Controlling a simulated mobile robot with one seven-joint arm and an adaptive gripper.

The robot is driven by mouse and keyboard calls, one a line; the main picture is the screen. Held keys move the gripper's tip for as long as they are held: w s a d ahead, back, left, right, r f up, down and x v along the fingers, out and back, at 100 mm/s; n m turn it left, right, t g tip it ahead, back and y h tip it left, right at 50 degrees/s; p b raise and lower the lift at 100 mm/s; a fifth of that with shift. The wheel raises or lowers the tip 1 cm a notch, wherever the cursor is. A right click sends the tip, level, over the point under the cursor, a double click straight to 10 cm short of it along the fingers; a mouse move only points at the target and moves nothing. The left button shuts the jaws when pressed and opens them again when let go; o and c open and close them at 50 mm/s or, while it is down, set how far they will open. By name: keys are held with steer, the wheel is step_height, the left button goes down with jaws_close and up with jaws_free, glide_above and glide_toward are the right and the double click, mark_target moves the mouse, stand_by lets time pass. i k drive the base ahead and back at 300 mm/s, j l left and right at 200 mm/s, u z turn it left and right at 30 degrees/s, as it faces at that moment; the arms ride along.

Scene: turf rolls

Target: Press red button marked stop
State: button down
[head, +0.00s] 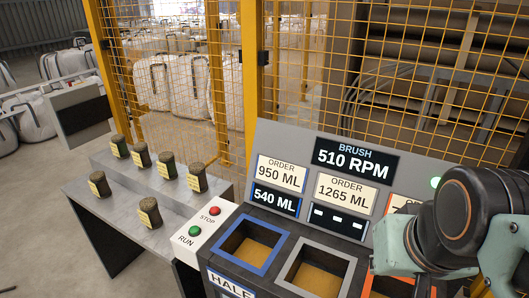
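The red stop button (214,211) sits on a small white control box (207,233), beside the printed word STOP. A green button (195,231) sits lower left of it on the same box, beside the word RUN. Both buttons show clearly, with nothing over them. Part of my arm, dark and pale teal, fills the right edge of the view, well to the right of the box. My gripper itself does not show, so I cannot see its fingers.
A console (257,140) with display panels and framed bins, one blue-rimmed (231,262), stands right of the box. A grey table (115,198) with several small labelled turf rolls is at left. A yellow mesh fence (246,70) stands behind. Space above the box looks clear.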

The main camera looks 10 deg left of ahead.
mark_target(214, 209)
steer(key=i+j+z, duration=0.1)
steer(key=j, duration=0.3)
steer(key=j+z, duration=0.15)
steer(key=j, duration=0.25)
steer(key=i+j, duration=0.1)
steer(key=j, duration=0.35)
steer(key=i+j, duration=0.1)
steer(key=j, duration=0.75)
steer(key=k+l, duration=0.1)
steer(key=l, duration=0.25)
steer(key=k+l, duration=0.1)
steer(key=l, duration=0.2)
steer(key=k+l+z, duration=0.1)
steer(key=l, duration=0.25)
steer(key=j+u, duration=0.1)
steer(key=j, duration=0.35)
steer(key=i+j, duration=0.4)
steer(key=j, duration=0.2)
steer(key=l+z, duration=0.05)
